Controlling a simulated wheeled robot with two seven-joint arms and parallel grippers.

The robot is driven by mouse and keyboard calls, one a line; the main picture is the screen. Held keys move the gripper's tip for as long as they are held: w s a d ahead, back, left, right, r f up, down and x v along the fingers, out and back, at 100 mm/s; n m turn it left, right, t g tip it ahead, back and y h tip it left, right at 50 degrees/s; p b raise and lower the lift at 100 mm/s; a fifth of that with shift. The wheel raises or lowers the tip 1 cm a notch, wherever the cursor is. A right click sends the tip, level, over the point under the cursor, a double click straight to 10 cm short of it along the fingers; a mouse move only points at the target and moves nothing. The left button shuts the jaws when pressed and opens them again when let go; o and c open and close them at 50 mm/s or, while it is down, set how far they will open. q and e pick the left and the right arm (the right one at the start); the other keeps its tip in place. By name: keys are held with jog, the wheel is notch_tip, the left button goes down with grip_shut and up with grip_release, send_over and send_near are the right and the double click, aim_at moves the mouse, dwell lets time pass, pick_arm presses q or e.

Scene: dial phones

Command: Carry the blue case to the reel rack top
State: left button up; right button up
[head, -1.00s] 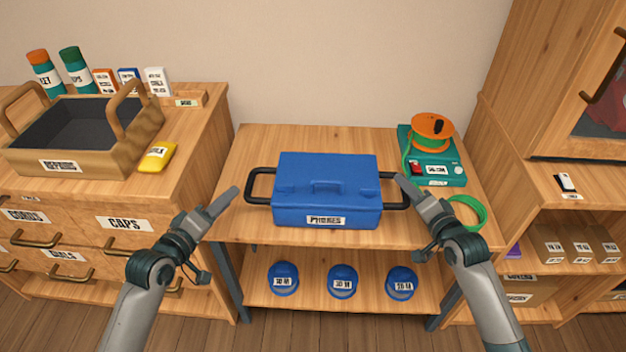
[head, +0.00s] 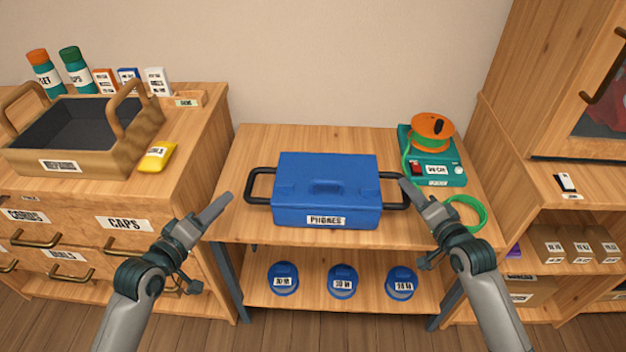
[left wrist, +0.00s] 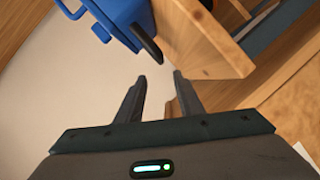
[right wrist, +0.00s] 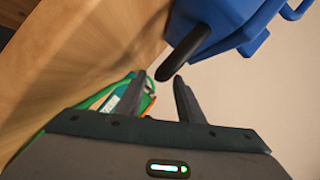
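The blue case (head: 326,190), labelled PHONES, sits upright and flat on the wooden rack top (head: 300,138). A black loop handle sticks out at each end. In the head view my left gripper (head: 226,200) is just left of the left handle (head: 258,186), apart from it. The left wrist view shows its fingers (left wrist: 158,78) open and empty, with the handle beyond them. My right gripper (head: 408,186) is by the right handle (head: 392,203), its tips overlapping it in the head view. Its fingers (right wrist: 158,80) are open, the handle end just beyond the tips; contact is unclear.
A teal box with an orange reel (head: 432,165) and a green cable coil (head: 465,212) are at the rack's right. A cabinet with a basket (head: 62,165) stands left; a taller cabinet (head: 550,80) stands right.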

jog(key=v, duration=1)
dwell(0.3)
